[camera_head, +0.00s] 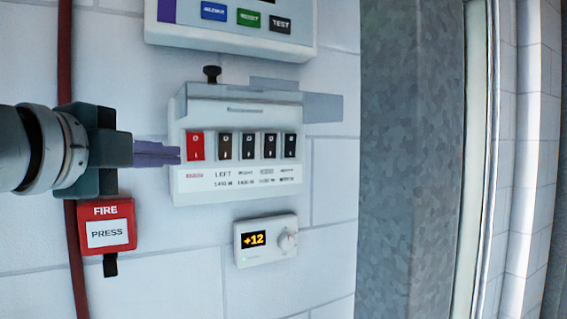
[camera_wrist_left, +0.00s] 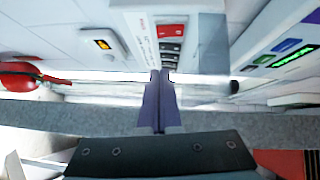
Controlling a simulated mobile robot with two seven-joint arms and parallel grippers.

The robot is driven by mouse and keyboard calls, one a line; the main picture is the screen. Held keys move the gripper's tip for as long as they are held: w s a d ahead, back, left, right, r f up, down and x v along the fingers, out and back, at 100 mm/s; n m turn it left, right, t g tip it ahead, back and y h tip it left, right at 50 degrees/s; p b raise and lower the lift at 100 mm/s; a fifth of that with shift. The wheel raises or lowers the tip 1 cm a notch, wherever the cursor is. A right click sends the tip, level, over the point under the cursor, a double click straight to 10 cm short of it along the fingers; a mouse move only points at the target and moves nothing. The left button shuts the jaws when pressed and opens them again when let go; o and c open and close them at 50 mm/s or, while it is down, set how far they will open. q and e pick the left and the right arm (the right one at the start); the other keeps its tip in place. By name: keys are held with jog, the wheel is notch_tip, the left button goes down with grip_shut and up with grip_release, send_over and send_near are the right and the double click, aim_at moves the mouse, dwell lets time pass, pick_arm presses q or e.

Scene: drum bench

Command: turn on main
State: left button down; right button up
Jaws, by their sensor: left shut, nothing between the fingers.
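A white switch panel (camera_head: 238,190) is on the tiled wall. Its red switch (camera_head: 195,146) is at the left end of a row, with several black switches (camera_head: 248,146) to its right. In the left wrist view the shut fingers (camera_wrist_left: 160,76) point toward the panel, where the red switch (camera_wrist_left: 171,31) shows beyond the tips. My right gripper is not in view.
A grey translucent flap (camera_head: 322,107) and a black knob (camera_head: 212,74) are at the panel's top.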

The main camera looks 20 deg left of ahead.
aim_at(200, 157)
pick_arm(q)
jog(key=w+p, duration=0.1)
jog(key=w, duration=0.1)
jog(key=w+a+p, duration=0.1)
jog(key=w, duration=0.2)
jog(key=w+a+p, duration=0.1)
jog(key=w, duration=0.1)
jog(key=shift+w+a+f+p, duration=0.15)
jog(key=shift+w+p, duration=0.1)
jog(key=shift+p, duration=0.15)
jog(key=shift+w+a+f, duration=0.2)
jog(key=shift+w+a, duration=0.25)
jog(key=shift+a, duration=0.05)
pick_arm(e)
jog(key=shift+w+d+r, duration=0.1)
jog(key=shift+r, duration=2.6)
pick_arm(q)
jog(key=shift+w+a+f+b, duration=0.1)
jog(key=shift+a+f+b, duration=0.2)
jog(key=shift+b, duration=0.35)
jog(key=shift+r, duration=0.15)
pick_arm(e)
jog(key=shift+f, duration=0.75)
pick_arm(q)
jog(key=shift+d, duration=0.1)
